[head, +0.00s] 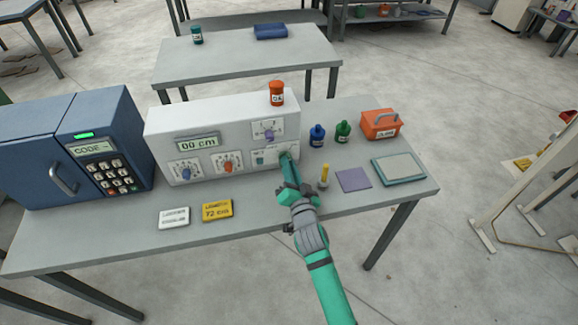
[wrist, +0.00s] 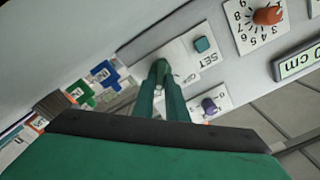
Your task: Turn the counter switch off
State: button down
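The white machine (head: 165,128) stands on the grey table, with a "00 cm" display and several dials on its front. A white plate with the teal SET button (head: 259,160) is at the lower right of that front; the button also shows in the wrist view (wrist: 201,44). The tips largely cover that part, so the switch's position cannot be read.
An orange jar (head: 276,94) stands on the machine. Blue (head: 317,136) and green (head: 342,132) bottles, a yellow-topped post (head: 324,176) and an orange box (head: 380,125) are to the right. White (head: 174,218) and yellow (head: 217,210) plaques lie in front. A blue keypad cabinet (head: 75,150) is left.

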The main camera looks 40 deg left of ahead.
dwell(0.4)
jog(key=n, duration=0.3)
jog(key=shift+s+n, duration=0.1)
jog(key=shift+n, duration=0.3)
jog(key=n, duration=0.4)
jog(key=shift+s+a+n, duration=0.1)
jog(key=shift+a+n, duration=0.05)
jog(key=shift+n, duration=0.15)
jog(key=n, duration=0.3)
jog(key=shift+n, duration=0.3)
jog(key=shift+s+a+n, duration=0.1)
jog(key=shift+n, duration=1.8)
jog(key=c, duration=1.8)
grip_release()
jog(key=shift+o, duration=0.2)
